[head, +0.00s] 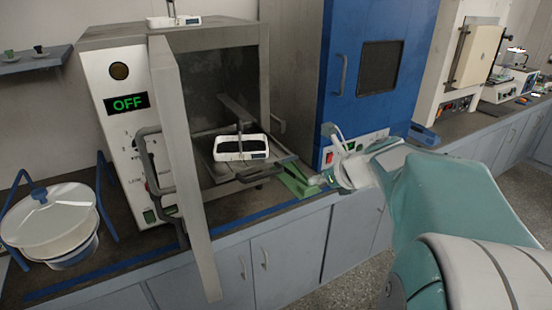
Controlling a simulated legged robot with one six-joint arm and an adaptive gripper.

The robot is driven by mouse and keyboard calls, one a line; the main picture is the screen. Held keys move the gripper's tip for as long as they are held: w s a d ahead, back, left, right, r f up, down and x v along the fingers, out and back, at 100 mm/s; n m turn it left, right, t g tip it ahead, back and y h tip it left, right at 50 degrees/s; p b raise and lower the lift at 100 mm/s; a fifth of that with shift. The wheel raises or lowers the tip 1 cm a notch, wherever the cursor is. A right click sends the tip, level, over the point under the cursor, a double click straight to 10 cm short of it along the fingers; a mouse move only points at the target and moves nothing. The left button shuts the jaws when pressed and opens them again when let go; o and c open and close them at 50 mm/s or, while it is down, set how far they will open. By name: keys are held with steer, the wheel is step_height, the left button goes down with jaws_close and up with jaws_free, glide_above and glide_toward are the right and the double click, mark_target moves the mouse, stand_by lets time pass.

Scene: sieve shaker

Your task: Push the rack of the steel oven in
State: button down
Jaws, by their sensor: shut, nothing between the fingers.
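The steel oven (110,62) stands on the counter at left, its display reading OFF. Its door (192,175) is open and swung out toward me. The rack (217,178) sticks partly out of the oven chamber, its front bar above the counter edge. A white tray with a handle and dark contents (228,157) sits on the rack.
A blue cabinet (346,55) stands right of the oven, close behind my gripper. A white lidded pot (50,215) stands on the counter (120,245) at left. Another tray (175,21) lies on top of the oven. The open door juts past the counter edge.

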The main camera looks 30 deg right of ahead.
steer(key=w+a+f, duration=0.2)
steer(key=w+f, duration=0.1)
steer(key=w, duration=0.5)
steer(key=shift+w, duration=0.3)
steer(key=shift+d+f, duration=0.1)
